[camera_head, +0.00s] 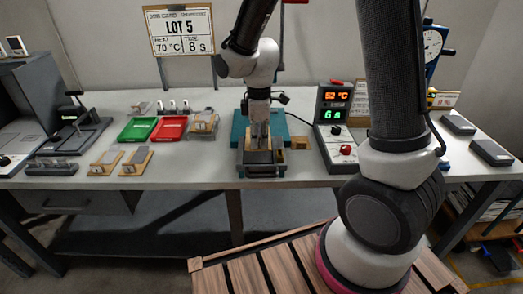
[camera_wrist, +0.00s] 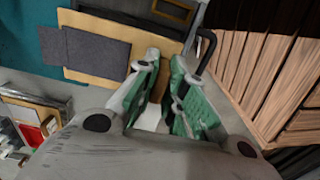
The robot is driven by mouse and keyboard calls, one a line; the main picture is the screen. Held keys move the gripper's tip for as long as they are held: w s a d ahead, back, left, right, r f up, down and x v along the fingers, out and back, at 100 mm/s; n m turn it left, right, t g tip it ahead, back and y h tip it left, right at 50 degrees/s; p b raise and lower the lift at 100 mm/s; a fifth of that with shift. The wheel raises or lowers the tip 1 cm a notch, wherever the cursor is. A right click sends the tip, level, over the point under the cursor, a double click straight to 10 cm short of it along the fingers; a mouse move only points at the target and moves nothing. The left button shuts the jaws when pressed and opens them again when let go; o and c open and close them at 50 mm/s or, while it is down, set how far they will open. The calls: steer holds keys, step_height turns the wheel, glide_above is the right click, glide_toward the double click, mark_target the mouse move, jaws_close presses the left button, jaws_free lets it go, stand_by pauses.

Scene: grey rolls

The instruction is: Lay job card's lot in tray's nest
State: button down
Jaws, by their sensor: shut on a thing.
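The job card (camera_head: 180,30) on a stand reads LOT 5, 70 °C and 8 S. My gripper (camera_head: 258,145) points down over the dark tray (camera_head: 262,170) at the table's front middle. In the wrist view, my gripper (camera_wrist: 166,65) is shut on the edge of a tan board (camera_wrist: 112,22) with a dark grey strip (camera_wrist: 88,52) across it. The board lies close over the dark tray (camera_wrist: 120,20); I cannot tell whether it touches. My fingers and wrist hide much of the board and nest in the head view.
A control box (camera_head: 338,125) with lit readouts stands right of the tray. A teal plate (camera_head: 240,128) lies behind my gripper.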

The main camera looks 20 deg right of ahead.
mark_target(259, 147)
steer(key=shift+f, duration=2.15)
steer(key=c, duration=1.5)
jaws_free()
steer(key=shift+f, duration=0.1)
